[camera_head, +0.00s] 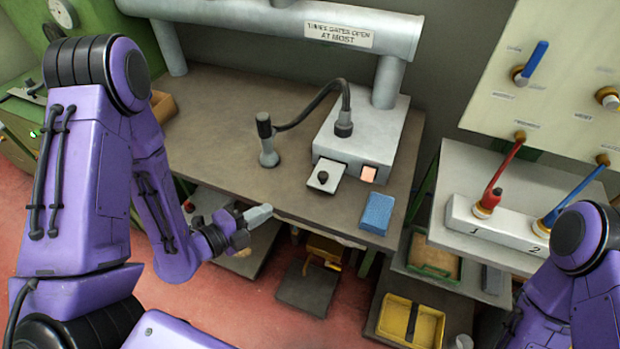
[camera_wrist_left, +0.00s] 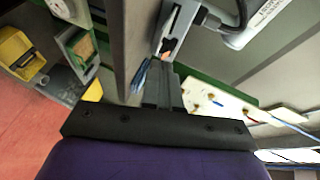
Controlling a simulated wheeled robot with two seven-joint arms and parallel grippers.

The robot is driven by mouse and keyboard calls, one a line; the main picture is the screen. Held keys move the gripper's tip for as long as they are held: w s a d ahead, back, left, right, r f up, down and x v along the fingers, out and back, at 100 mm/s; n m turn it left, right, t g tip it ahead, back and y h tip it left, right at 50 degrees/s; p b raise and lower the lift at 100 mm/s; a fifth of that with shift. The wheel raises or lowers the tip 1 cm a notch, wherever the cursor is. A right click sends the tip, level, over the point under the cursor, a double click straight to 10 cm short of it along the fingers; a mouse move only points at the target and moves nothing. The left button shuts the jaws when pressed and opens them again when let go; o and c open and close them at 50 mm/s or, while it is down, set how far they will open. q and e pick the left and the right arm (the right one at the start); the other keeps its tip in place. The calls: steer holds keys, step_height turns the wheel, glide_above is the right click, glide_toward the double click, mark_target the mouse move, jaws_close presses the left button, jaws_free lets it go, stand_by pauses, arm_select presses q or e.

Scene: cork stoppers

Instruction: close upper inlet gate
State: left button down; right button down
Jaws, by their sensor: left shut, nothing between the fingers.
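No part in view is readably marked as the upper inlet gate, so I cannot tell which one it is. A small pale plate with a black knob (camera_head: 325,177) sticks out from the front of a grey box (camera_head: 365,135) on the bench. My left gripper (camera_head: 259,215) is shut and empty, near the bench's front edge, left of and nearer than the plate. Its fingers show in the left wrist view (camera_wrist_left: 163,88), pointing away from the camera. My right arm shows at the lower right of the head view, but its gripper does not.
A blue block (camera_head: 377,213) lies at the bench's (camera_head: 225,130) front right. A black hose curves above the bench. A pale panel (camera_head: 560,75) has a blue handle (camera_head: 535,63). Red and blue leads run to a white block (camera_head: 495,222). A yellow tray (camera_head: 410,322) stands low.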

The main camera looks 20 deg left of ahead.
arm_select(q)
steer(key=r+m, duration=0.2)
steer(key=h+p, duration=0.1)
steer(key=p, duration=0.2)
glide_toward(319, 178)
steer(key=shift+t, duration=0.3)
steer(key=x, duration=0.6)
steer(key=shift+w, duration=0.1)
steer(key=shift+w+d+f, duration=0.2)
steer(key=shift+w+d, duration=0.05)
steer(key=shift+w, duration=0.05)
